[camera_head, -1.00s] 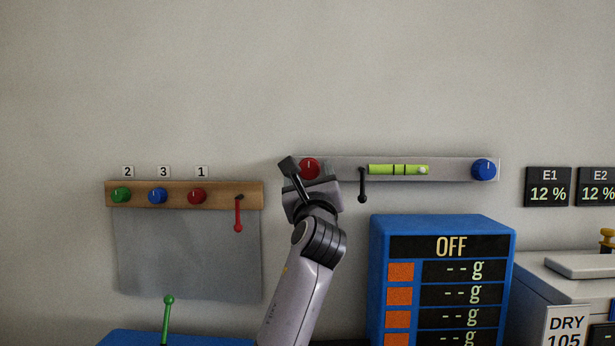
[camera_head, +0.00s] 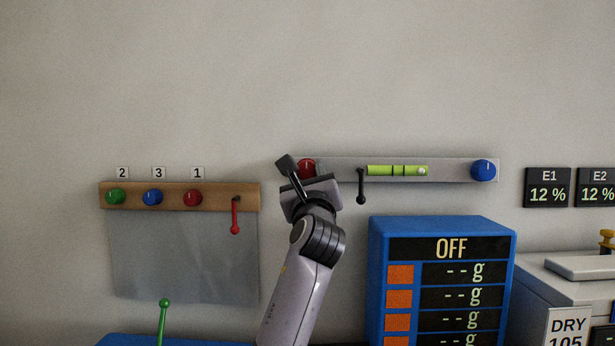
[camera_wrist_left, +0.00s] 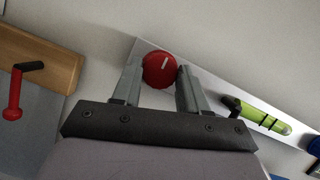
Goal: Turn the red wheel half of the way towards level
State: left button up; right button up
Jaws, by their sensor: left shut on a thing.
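The red wheel (camera_head: 307,167) sits at the left end of a grey metal bar (camera_head: 455,171) on the wall. In the left wrist view the wheel (camera_wrist_left: 159,70) shows a white mark pointing up and slightly right. My left gripper (camera_head: 304,173) is shut on this wheel, with one finger on each side of it in the left wrist view (camera_wrist_left: 158,80). A green spirit level (camera_head: 385,170) is on the bar, with its pale bubble at the right end. In the head view my gripper hides part of the wheel. My right gripper is not in view.
A black lever (camera_head: 361,186) hangs beside the spirit level, and a blue wheel (camera_head: 483,170) is at the bar's right end. A wooden rail (camera_head: 225,189) with coloured knobs and a red lever (camera_head: 235,217) is at left. A blue display box (camera_head: 440,225) stands below the bar.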

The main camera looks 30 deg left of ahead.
pick_arm(q)
jog(key=shift+n, duration=0.4)
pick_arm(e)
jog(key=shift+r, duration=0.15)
